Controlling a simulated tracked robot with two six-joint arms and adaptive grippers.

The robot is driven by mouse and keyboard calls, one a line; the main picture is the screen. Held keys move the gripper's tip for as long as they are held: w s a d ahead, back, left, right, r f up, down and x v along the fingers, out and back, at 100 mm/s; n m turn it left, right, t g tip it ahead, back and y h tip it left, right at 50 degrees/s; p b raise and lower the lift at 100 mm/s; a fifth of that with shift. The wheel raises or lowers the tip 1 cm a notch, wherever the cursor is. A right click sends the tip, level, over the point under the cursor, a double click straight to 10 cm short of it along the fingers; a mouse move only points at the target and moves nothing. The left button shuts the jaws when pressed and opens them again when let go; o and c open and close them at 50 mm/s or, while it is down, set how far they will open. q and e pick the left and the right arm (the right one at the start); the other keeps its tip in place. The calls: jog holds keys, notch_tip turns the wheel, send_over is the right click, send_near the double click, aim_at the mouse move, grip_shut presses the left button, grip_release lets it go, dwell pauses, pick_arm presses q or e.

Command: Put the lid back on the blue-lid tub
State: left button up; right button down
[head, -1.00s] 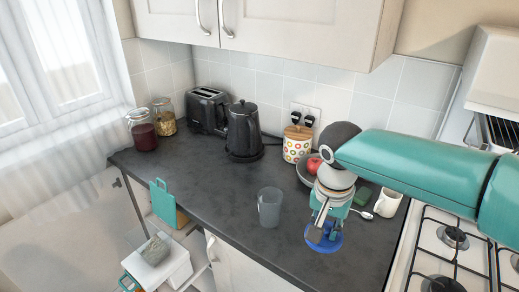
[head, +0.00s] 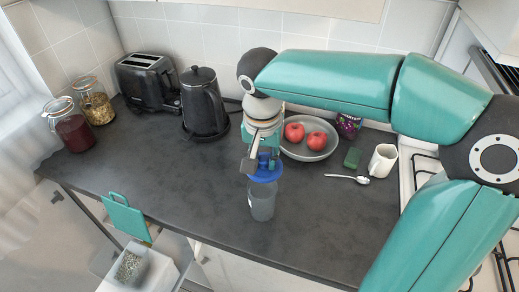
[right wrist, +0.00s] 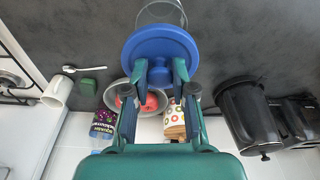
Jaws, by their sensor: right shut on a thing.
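The blue lid (head: 266,173) is in my right gripper (head: 265,160), which is shut on its raised grip. It shows face-on in the right wrist view (right wrist: 160,45), between the fingertips (right wrist: 160,72). The tub (head: 262,203) is a grey, see-through cup standing upright on the counter. In the head view the lid overlaps the tub's upper back part. In the right wrist view the tub's rim (right wrist: 160,3) sticks out beyond the lid's far edge, so the two are not lined up there. I cannot tell whether they touch. My left gripper is not in view.
Behind the lid is a bowl (head: 310,153) with red apples. A green block (head: 352,157), spoon (head: 347,179) and white mug (head: 382,160) lie right. The kettle (head: 204,103), toaster (head: 148,82) and jars (head: 75,133) stand left. The counter left of the tub is clear.

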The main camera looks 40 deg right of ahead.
jog(key=shift+f+b, duration=0.5)
jog(key=shift+f, duration=0.3)
notch_tip(320, 180, down, 2)
jog(key=shift+w+a+f+b, duration=0.15)
jog(key=shift+f+b, duration=0.1)
jog(key=shift+b, duration=0.75)
jog(key=shift+f+b, duration=0.8)
jog(key=shift+f, duration=0.2)
jog(key=shift+f+b, duration=0.15)
jog(key=shift+b, duration=0.2)
dwell(0.5)
jog(key=c, duration=0.9)
grip_release()
jog(key=shift+o, duration=0.2)
